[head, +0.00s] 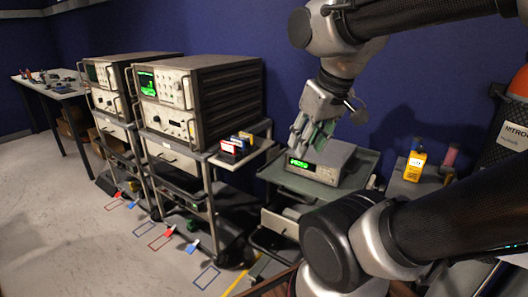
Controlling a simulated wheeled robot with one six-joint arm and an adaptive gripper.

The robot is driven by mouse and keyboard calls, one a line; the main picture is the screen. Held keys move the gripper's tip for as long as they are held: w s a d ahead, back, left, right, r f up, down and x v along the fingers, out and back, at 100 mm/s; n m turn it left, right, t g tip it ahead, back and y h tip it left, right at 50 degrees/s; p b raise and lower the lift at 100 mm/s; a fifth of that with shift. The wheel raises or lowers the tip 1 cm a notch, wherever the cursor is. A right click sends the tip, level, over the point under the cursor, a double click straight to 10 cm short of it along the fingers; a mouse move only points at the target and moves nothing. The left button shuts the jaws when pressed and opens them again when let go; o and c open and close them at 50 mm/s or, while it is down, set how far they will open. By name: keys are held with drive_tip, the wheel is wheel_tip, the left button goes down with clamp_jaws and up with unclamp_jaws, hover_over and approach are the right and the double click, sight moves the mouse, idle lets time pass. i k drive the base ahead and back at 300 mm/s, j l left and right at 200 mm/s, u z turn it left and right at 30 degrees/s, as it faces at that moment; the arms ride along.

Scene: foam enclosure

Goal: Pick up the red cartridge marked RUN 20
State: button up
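A red cartridge (230,149) stands at the front of a short row on the side shelf of the nearer instrument cart. A yellow cartridge (238,142) and a blue cartridge (247,137) stand close behind it. The writing on their labels is too small to read, so I cannot confirm RUN 20. My gripper (311,138) points down to the right of the shelf, in front of or above a grey meter, apart from the cartridges. I cannot make out whether its fingers are apart or hold anything.
The grey meter (335,165) with a green display sits on a low cart. Two instrument racks (215,92) stand left on carts. Red and blue flag-like pieces and marked rectangles (206,277) lie on the floor. A yellow bottle (414,166) and a gas cylinder (513,125) stand right.

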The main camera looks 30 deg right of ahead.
sight(227, 147)
drive_tip(key=l+z, duration=0.15)
drive_tip(key=z, duration=0.25)
drive_tip(key=l+z, duration=0.15)
drive_tip(key=z, duration=0.2)
drive_tip(key=l+z, duration=0.15)
drive_tip(key=z, duration=0.25)
drive_tip(key=k+j+z, duration=0.1)
drive_tip(key=z, duration=1.3)
drive_tip(key=k+j+z, duration=0.4)
drive_tip(key=z, duration=0.25)
drive_tip(key=k+j+u, duration=0.1)
drive_tip(key=j, duration=0.55)
drive_tip(key=k+j+u, duration=0.15)
drive_tip(key=k+j, duration=0.15)
drive_tip(key=j, duration=0.4)
drive_tip(key=k+j+u, duration=0.1)
drive_tip(key=j, duration=0.6)
drive_tip(key=k+j+u, duration=0.15)
drive_tip(key=j, duration=0.55)
drive_tip(key=k+j+u, duration=0.1)
drive_tip(key=j, duration=0.6)
drive_tip(key=k+j+z, duration=0.15)
drive_tip(key=j, duration=0.25)
drive_tip(key=j+z, duration=0.15)
drive_tip(key=j, duration=0.25)
